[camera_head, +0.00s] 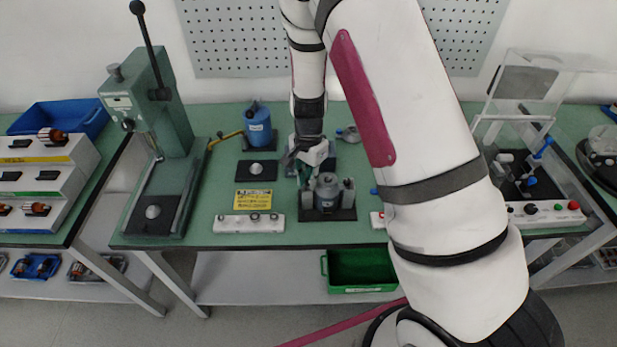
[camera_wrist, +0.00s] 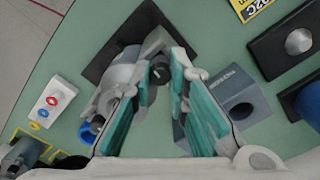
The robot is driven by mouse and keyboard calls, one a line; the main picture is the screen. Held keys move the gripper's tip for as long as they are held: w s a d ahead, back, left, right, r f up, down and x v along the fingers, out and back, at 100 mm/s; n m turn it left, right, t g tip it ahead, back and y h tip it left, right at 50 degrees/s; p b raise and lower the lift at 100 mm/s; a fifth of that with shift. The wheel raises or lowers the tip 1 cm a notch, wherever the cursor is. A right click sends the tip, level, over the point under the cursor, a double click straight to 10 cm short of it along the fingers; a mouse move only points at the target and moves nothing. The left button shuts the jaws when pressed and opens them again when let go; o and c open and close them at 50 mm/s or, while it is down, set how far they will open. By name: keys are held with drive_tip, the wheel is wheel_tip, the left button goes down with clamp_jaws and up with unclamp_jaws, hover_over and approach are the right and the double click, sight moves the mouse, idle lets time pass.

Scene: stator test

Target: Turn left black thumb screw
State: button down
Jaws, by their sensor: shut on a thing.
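The test fixture has a black base plate (camera_head: 318,214) with a grey cylindrical stator (camera_head: 328,184) standing upright on it. A black thumb screw (camera_wrist: 160,72) shows between my fingertips in the wrist view. My gripper (camera_head: 307,163) reaches down at the left rear of the fixture. In the wrist view the teal fingers of my gripper (camera_wrist: 158,76) are shut on the left thumb screw. The fixture base (camera_wrist: 97,66) and the stator (camera_wrist: 113,88) also show there, partly behind the left finger. The screw's shaft is hidden.
A yellow label (camera_head: 254,199), a white button strip (camera_head: 248,223) and a black block (camera_head: 256,169) lie left of the fixture. A grey-blue block (camera_wrist: 238,98) is close to my right finger. A green press (camera_head: 162,105) stands far left.

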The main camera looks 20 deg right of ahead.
sight(308, 181)
drive_tip(key=c, duration=1.5)
unclamp_jaws()
drive_tip(key=shift+c, duration=0.2)
drive_tip(key=shift+r, duration=0.1)
wheel_tip(308, 181, up, 12)
